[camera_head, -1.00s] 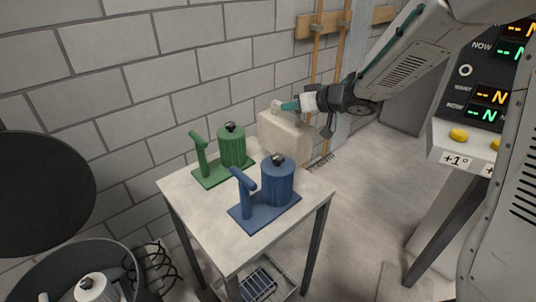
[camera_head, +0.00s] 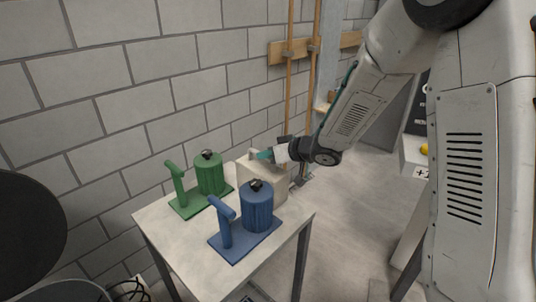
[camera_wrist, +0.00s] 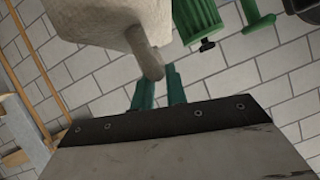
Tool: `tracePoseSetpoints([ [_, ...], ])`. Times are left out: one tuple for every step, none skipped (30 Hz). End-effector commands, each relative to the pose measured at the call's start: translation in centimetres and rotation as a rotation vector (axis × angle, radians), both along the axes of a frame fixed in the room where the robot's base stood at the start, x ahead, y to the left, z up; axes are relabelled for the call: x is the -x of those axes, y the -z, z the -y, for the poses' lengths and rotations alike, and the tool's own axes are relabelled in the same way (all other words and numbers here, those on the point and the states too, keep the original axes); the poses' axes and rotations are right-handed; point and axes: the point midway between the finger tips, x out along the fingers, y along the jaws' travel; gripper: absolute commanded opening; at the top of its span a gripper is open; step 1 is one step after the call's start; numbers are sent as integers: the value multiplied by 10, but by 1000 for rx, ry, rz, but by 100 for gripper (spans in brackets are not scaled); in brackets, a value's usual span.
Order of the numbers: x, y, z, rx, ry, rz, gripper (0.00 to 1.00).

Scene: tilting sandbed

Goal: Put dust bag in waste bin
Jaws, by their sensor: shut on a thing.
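The pale beige dust bag (camera_head: 258,182) is at the back right corner of the white table, partly hidden behind the blue canister. My gripper (camera_head: 262,155) is shut on the neck at its top. I cannot tell whether its base touches the table. In the wrist view the dust bag (camera_wrist: 115,30) fills the top middle, with its narrow neck between the teal fingertips (camera_wrist: 157,85). The waste bin (camera_head: 62,288) is probably the dark round container cut off at the lower left, with a black disc-shaped lid (camera_head: 30,230) standing above it.
A green canister (camera_head: 209,174) and a blue canister (camera_head: 257,208), each on a base with a post, stand on the white table (camera_head: 170,240). A block wall runs behind. Wooden poles (camera_head: 290,75) stand behind my gripper. A control panel (camera_head: 415,155) is partly hidden at right.

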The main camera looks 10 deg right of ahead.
Motion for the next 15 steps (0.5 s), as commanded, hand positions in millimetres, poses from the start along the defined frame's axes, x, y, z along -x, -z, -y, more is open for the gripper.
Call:
tracePoseSetpoints([
  [-1, 0, 0, -2, 1, 2, 0],
  [-1, 1, 0, -2, 1, 2, 0],
  [0, 3, 0, 0, 0, -1, 17],
  [0, 3, 0, -1, 0, -1, 25],
  [0, 3, 0, -1, 0, -1, 33],
  [0, 3, 0, 0, 0, -1, 36],
  [0, 3, 0, 0, 0, -1, 36],
  [0, 3, 0, 0, 0, -1, 36],
  [0, 3, 0, 0, 0, -1, 36],
  [0, 2, 0, 0, 0, -1, 36],
  [0, 3, 0, 1, 0, -1, 36],
  [0, 3, 0, 1, 0, -1, 36],
  [0, 2, 0, 1, 0, -1, 36],
  [0, 2, 0, 0, 0, 0, 36],
  [0, 0, 0, 1, 0, 1, 36],
])
